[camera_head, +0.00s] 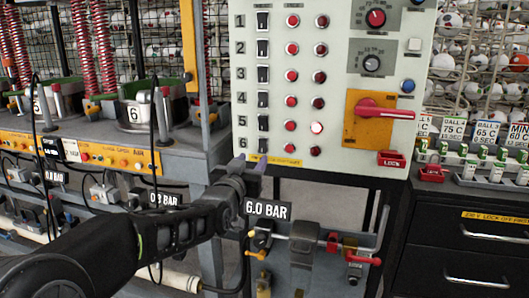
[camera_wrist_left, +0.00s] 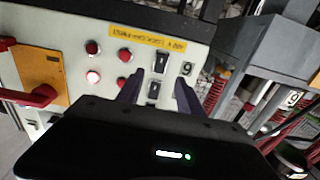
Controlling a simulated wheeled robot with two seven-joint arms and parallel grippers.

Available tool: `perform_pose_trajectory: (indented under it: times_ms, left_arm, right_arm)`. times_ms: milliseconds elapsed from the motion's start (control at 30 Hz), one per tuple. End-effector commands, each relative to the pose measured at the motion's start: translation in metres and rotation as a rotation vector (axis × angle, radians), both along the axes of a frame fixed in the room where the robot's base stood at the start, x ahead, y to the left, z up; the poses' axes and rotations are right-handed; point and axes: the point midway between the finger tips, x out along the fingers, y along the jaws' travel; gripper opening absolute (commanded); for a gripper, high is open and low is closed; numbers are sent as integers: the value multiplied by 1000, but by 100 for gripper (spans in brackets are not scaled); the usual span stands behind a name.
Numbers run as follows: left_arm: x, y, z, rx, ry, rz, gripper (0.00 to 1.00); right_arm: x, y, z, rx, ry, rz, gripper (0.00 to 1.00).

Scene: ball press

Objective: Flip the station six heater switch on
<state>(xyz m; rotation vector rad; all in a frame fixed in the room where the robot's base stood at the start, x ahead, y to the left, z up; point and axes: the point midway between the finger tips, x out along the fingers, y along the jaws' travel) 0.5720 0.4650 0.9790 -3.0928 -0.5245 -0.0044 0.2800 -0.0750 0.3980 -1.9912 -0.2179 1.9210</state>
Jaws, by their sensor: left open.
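The station six heater switch (camera_head: 263,144) is a black rocker beside the painted 6, lowest in the column on the pale control panel (camera_head: 345,45). In the left wrist view the panel appears upside down, with the switch (camera_wrist_left: 161,62) just beyond the fingertips. My left gripper (camera_head: 252,160) is open and empty at the panel's lower left edge, just below the switch. Its dark fingers (camera_wrist_left: 158,76) spread on either side of the switch column, with another rocker showing between them. I cannot tell which way switch six is tipped, or whether the fingers touch the panel.
Two red lamps (camera_head: 289,149) sit right of switch six. The right lamp of row five (camera_head: 316,127) glows brightly. A red-handled isolator (camera_head: 380,112) is farther right. A 6.0 BAR sign (camera_head: 267,209) and pipework are below. A yellow post (camera_head: 189,40) stands left of the panel.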

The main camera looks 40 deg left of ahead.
Motion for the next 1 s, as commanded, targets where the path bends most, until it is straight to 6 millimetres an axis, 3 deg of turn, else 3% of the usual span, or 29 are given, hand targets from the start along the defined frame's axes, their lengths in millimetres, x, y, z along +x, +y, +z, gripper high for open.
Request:
perform_pose_trajectory:
  times_ms: [267,700,1000]
  left_arm:
    - [6,2,-1,-3,2,0,44]
    - [63,22,-1,-4,3,-1,44]
    - [74,26,-1,-4,2,0,44]
  right_arm:
    - [0,0,1,0,0,0,48]
    - [0,0,6,0,0,0,48]
    - [0,0,6,0,0,0,48]
